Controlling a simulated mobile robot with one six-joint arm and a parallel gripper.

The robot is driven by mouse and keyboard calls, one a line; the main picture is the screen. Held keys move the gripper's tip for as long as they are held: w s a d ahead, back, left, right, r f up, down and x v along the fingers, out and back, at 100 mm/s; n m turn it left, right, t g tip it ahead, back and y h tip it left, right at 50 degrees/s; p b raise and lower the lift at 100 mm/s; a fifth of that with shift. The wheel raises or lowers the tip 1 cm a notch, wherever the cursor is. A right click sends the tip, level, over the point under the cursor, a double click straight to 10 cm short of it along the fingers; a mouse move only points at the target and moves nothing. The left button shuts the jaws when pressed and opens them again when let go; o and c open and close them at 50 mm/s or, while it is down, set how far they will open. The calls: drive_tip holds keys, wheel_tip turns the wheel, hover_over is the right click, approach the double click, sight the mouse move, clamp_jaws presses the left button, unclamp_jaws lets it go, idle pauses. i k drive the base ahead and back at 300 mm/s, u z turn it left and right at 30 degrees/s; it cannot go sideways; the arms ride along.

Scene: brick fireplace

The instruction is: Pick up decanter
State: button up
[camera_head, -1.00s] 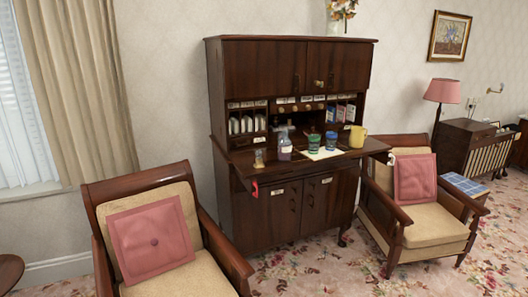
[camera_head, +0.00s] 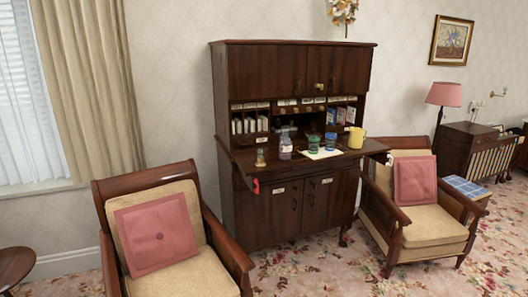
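A clear glass bottle with a pale label and purplish contents, which looks like the decanter (camera_head: 286,146), stands upright on the fold-down desk surface (camera_head: 345,160) of a dark wooden cabinet. It is left of two glasses, a blue-green one (camera_head: 314,143) and a blue one (camera_head: 331,141), which stand on or by a white sheet (camera_head: 322,154). A small glass (camera_head: 260,157) stands to its left, near the desk's front edge. My gripper is not in view.
A yellow mug (camera_head: 356,138) stands on the desk's right. Wooden armchairs with pink cushions flank the cabinet, left (camera_head: 158,235) and right (camera_head: 415,180). Flowered carpet (camera_head: 325,262) is open between them. A small round table (camera_head: 15,264) is at far left.

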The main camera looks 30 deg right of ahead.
sight(285, 146)
drive_tip(key=u, duration=0.2)
drive_tip(key=i, duration=1)
drive_tip(key=u, duration=0.1)
drive_tip(key=k, duration=0.9)
drive_tip(key=z, duration=0.25)
drive_tip(key=i, duration=0.3)
drive_tip(key=u, duration=0.1)
